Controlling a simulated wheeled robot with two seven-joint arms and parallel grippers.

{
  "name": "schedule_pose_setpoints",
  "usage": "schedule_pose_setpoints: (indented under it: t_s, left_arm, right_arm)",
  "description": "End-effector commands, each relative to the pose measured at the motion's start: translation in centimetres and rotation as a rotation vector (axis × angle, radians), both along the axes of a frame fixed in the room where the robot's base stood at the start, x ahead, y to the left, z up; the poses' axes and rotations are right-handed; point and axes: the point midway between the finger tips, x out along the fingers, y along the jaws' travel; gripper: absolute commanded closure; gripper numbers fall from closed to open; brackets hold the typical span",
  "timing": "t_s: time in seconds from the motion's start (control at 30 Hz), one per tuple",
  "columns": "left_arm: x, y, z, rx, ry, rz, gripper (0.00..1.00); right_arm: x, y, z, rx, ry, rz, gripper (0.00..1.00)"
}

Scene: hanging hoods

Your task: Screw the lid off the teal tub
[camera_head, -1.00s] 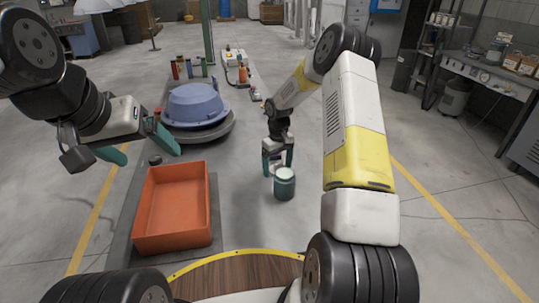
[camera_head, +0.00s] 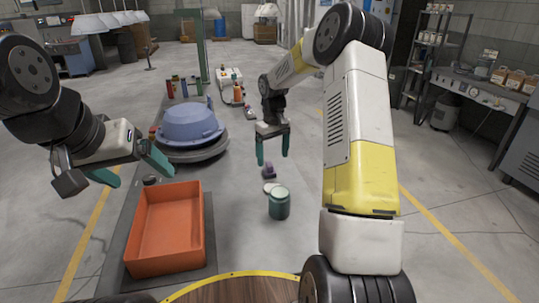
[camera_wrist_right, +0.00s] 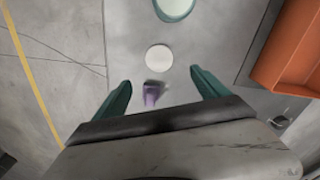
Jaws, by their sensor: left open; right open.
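The teal tub (camera_head: 279,207) stands upright on the grey surface; its pale round top is partly cut off in the right wrist view (camera_wrist_right: 174,8). Whether that top is open or covered is not clear. A flat white disc (camera_head: 271,187), which looks like a lid, lies just behind the tub; it also shows in the right wrist view (camera_wrist_right: 159,58). My right gripper (camera_head: 273,161) is open and empty above and behind the disc, apart from it and the tub. My left gripper (camera_head: 146,178) is open and empty, near the orange bin.
A small purple object (camera_head: 268,170) stands behind the disc, below my right gripper. The empty orange bin (camera_head: 138,238) is left of the tub. A blue domed hood (camera_head: 189,124) sits behind the bin. The floor right of the tub is clear.

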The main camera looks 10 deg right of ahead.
Motion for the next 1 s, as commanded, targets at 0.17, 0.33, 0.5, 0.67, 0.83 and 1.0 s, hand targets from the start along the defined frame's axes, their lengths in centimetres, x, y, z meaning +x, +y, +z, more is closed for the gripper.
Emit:
schedule_pose_setpoints:
  t_s: [0.17, 0.33, 0.5, 0.67, 0.83, 1.0]
  left_arm:
    - [0.0, 0.0, 0.0, 0.000, 0.000, 0.000, 0.14]
    - [0.0, 0.0, 0.0, 0.000, 0.000, 0.000, 0.14]
    - [0.0, 0.0, 0.0, 0.000, 0.000, 0.000, 0.14]
    - [0.0, 0.0, 0.0, 0.000, 0.000, 0.000, 0.14]
    - [0.0, 0.0, 0.0, 0.000, 0.000, 0.000, 0.14]
    - [0.0, 0.0, 0.0, 0.000, 0.000, 0.000, 0.14]
  right_arm:
    - [-3.9, 0.7, 7.7, -0.009, -0.090, -0.033, 0.16]
    - [-10.3, 1.3, 14.4, 0.011, -0.188, -0.094, 0.16]
    - [-17.5, 1.9, 18.8, 0.061, -0.288, -0.166, 0.16]
    - [-24.3, 2.5, 20.8, 0.139, -0.380, -0.236, 0.16]
    - [-29.8, 3.1, 20.8, 0.230, -0.452, -0.294, 0.16]
    - [-32.4, 3.5, 20.3, 0.284, -0.485, -0.324, 0.16]
